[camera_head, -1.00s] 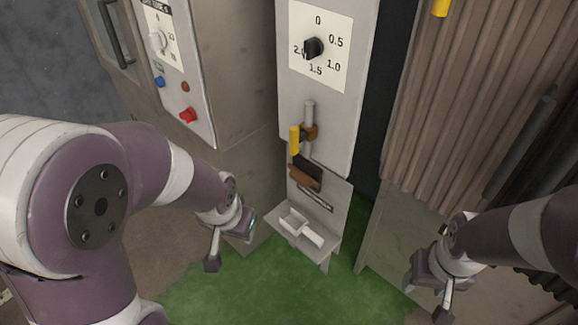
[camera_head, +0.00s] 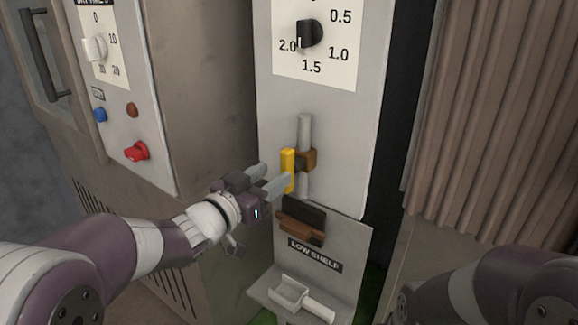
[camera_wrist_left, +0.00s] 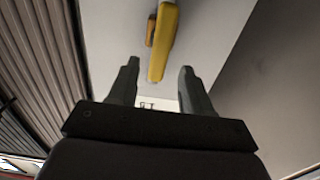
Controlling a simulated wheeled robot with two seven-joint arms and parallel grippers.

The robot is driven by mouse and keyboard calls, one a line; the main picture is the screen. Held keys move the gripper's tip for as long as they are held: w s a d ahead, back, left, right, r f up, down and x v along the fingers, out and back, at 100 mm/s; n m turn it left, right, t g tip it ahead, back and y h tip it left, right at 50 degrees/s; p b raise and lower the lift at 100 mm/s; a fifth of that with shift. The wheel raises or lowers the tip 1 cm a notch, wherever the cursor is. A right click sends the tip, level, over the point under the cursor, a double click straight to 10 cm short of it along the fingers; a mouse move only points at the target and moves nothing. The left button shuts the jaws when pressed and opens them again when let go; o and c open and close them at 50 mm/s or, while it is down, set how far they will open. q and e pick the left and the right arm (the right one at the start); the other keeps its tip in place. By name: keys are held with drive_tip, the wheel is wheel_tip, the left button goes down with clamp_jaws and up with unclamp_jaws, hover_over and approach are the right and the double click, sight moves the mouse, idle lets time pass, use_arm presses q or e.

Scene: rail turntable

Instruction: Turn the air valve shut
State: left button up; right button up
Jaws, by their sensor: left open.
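The air valve has a yellow lever handle (camera_head: 288,170) on a brass body (camera_head: 308,160), set on a vertical grey pipe (camera_head: 304,132) on the light panel. The lever stands upright, roughly parallel to the pipe. My left gripper (camera_head: 272,178) is open at the lever's left, its fingertips close to it. In the left wrist view the yellow lever (camera_wrist_left: 164,42) shows ahead, in line with the gap between the open fingers of my left gripper (camera_wrist_left: 160,70). I cannot tell whether a finger touches it. My right arm shows at the lower right, but its fingers do not show.
A dial (camera_head: 310,34) sits above the valve. Below it are a brown holder (camera_head: 302,222), a "LOW SHELF" label (camera_head: 314,255) and a small white tray (camera_head: 290,292). A cabinet at left bears a red knob (camera_head: 136,151) and blue button (camera_head: 99,115). Ribbed brown panelling (camera_head: 500,110) stands right.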

sight(292, 161)
use_arm(q)
drive_tip(key=b+x, duration=0.1)
drive_tip(key=x, duration=0.6)
drive_tip(key=shift+w+d, duration=0.25)
drive_tip(key=c, duration=0.8)
